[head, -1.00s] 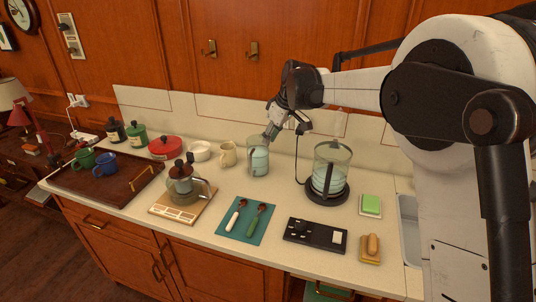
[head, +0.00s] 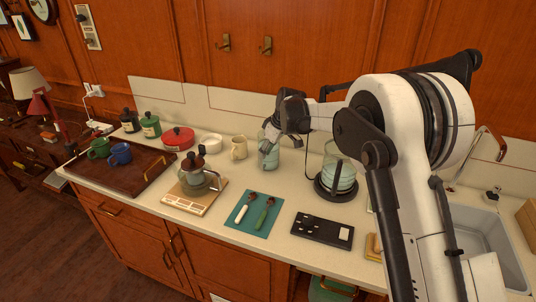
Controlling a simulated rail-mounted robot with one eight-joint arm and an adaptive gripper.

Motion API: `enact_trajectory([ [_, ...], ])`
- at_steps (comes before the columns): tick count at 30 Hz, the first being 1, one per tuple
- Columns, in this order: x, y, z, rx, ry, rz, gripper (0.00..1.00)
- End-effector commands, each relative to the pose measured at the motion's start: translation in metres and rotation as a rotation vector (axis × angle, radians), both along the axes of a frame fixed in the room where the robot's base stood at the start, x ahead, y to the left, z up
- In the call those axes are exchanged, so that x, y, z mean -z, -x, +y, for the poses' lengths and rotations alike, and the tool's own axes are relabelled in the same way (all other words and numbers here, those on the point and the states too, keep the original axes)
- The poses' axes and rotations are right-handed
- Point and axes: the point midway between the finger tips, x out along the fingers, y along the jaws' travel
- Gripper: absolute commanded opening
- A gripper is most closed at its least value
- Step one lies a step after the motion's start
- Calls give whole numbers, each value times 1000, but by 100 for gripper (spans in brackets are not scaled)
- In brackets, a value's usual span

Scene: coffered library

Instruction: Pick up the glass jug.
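The glass jug (head: 270,161) stands upright on the counter, clear-walled with a pale blue-green tint, just right of a cream mug. A dark part, likely its handle, shows on its left side. My gripper (head: 276,142) is at the jug's upper part, coming from the upper right, and its fingers overlap the rim in the picture. The gripper covers the jug's upper right side. I cannot tell whether the fingers touch the glass or how far apart they are.
A glass kettle (head: 339,176) on a black base stands close right, partly behind my arm. The cream mug (head: 239,148) is close left. A sink (head: 484,235) is right.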

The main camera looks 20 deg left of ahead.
Motion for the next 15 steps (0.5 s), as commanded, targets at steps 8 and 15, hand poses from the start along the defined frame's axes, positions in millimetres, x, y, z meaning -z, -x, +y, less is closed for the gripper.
enact_trajectory([
  [8,26,-5,14,-1,0,0,14],
  [15,45,-6,21,0,0,0,14],
])
